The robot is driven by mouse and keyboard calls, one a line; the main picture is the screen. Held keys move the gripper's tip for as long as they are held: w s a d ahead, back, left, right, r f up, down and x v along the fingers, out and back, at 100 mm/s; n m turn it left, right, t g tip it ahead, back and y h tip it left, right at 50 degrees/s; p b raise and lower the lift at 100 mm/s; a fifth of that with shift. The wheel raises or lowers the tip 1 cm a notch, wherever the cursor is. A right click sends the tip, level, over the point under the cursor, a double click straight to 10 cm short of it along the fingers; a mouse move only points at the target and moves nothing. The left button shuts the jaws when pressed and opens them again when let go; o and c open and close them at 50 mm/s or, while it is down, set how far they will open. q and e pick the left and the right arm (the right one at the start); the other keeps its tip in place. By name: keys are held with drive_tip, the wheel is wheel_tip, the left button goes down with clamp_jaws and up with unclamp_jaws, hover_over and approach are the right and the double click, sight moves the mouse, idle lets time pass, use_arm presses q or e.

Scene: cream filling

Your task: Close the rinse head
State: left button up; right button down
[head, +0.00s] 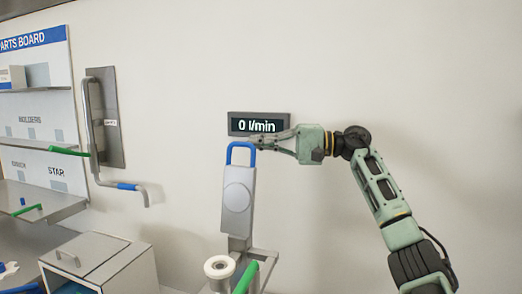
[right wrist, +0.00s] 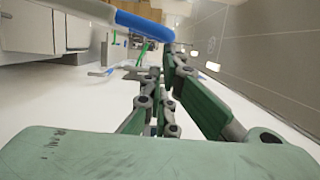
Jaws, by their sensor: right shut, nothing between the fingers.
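The rinse head, as I take it, is a grey upright plate (head: 238,200) with a round disc on its face and a blue loop handle (head: 240,149) on top. It stands upright in front of the wall. My right gripper (head: 258,139) is shut and empty, with its fingertips at the right side of the blue handle; whether they touch cannot be told. In the right wrist view a blue bar (right wrist: 145,22) crosses just beyond the shut fingers (right wrist: 155,80). My left gripper is out of view.
A display (head: 258,125) reading 0 l/min is on the wall behind the gripper. A bent pipe with a blue grip (head: 127,186) hangs at the left beside the parts board (head: 40,110). A white spool (head: 218,267) and green handle (head: 246,277) stand below. The right wall is clear.

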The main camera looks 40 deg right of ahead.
sight(242, 144)
drive_tip(key=s+a+n+b, duration=0.1)
drive_tip(key=a, duration=0.2)
drive_tip(key=s+a+r+n+b, duration=0.1)
drive_tip(key=s+a+n+b, duration=0.1)
drive_tip(key=a, duration=0.1)
drive_tip(key=s+a+n+h+b, duration=0.1)
drive_tip(key=s+a+n, duration=0.1)
drive_tip(key=a, duration=0.1)
drive_tip(key=shift+a+r+g, duration=0.25)
drive_tip(key=shift+r+g, duration=0.1)
drive_tip(key=shift+g, duration=0.05)
drive_tip(key=s+a+f+n+h+b, duration=0.1)
drive_tip(key=s+a+f+n+b, duration=0.3)
drive_tip(key=a+f, duration=0.3)
drive_tip(key=s+a+f+n+h+b, duration=0.2)
drive_tip(key=s+a+f+n+b, duration=0.2)
drive_tip(key=a+f+b, duration=0.3)
drive_tip(key=shift+s+a+f, duration=0.6)
drive_tip(key=shift+s+a, duration=0.1)
drive_tip(key=shift+a, duration=1.4)
drive_tip(key=v, duration=1.2)
